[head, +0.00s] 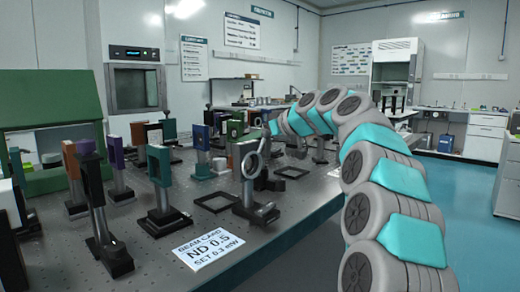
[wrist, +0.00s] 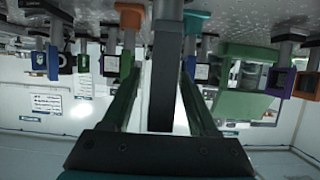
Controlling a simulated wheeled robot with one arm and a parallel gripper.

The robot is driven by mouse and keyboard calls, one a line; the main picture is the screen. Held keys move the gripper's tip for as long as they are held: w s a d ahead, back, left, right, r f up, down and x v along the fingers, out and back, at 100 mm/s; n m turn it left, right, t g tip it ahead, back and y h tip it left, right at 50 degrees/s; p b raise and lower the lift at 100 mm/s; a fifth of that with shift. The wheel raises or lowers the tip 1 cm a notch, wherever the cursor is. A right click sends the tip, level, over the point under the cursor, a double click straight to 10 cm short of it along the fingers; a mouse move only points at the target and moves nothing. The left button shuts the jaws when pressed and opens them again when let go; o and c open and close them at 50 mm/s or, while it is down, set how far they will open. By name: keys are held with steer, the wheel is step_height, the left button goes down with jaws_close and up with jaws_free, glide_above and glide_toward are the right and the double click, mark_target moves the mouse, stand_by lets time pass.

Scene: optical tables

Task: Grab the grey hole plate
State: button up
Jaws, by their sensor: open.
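A grey plate with a round hole (head: 248,160) stands upright on a post near the front edge of the table in the head view. My gripper (wrist: 162,75) is open in the wrist view, which is upside down. A dark grey upright piece (wrist: 165,60) stands between its two fingers, with a narrow gap on each side. It looks like the grey hole plate seen edge-on, but its hole does not show. In the head view the end of my arm is just above and beside the plate, and the fingertips are hard to make out.
Several other coloured plates on posts crowd the table (head: 135,242), among them a green one (head: 159,166) left of the grey plate. A white card (head: 209,252) lies at the front edge. Flat black frames (head: 215,202) lie near the plate. A green housing (head: 50,115) stands at far left.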

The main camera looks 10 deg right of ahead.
steer(key=shift+w+a+f, duration=0.1)
steer(key=shift+w+a, duration=0.05)
steer(key=shift+w, duration=0.1)
jaws_close()
stand_by(0.3)
